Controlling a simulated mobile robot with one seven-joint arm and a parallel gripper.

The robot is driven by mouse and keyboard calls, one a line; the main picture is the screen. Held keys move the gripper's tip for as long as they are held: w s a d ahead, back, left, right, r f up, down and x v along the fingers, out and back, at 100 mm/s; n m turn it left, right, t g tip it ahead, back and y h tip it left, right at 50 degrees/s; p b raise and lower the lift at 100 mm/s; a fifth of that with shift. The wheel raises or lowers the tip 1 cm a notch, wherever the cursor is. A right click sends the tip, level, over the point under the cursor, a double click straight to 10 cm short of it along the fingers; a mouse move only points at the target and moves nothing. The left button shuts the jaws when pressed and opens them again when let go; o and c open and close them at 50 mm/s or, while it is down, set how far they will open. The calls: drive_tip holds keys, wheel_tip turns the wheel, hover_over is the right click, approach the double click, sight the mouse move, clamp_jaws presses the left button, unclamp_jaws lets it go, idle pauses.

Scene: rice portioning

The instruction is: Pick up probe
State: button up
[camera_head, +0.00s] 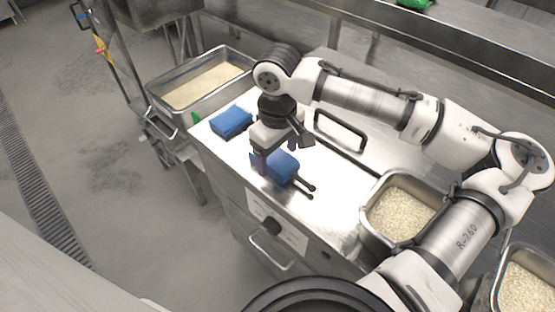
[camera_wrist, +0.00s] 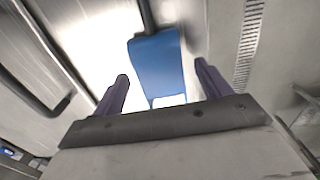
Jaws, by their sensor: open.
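In the wrist view the blue piece (camera_wrist: 157,62) shows between and beyond the two spread purple-grey fingers of my gripper (camera_wrist: 161,70), with a dark rod running to the top edge. No finger visibly grips it. In the head view a finger hides part of its left side.
A second blue block (camera_head: 231,121) lies farther back on the worktop. A pan of pale grain (camera_head: 152,93) stands beyond the far end. A rice pan (camera_head: 365,228) sits at the right, another (camera_head: 497,283) at lower right. A dark bar handle (camera_head: 340,131) lies behind my gripper.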

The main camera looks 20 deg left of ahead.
wheel_tip(320, 180, down, 2)
drive_tip(key=shift+c, duration=0.2)
drive_tip(key=c, duration=1)
drive_tip(key=shift+r, duration=0.15)
wheel_tip(320, 180, up, 22)
drive_tip(key=f, duration=0.1)
wheel_tip(320, 180, up, 5)
drive_tip(key=p, duration=0.6)
hover_over(278, 159)
drive_tip(key=shift+a+f, duration=0.1)
drive_tip(key=shift+f, duration=0.05)
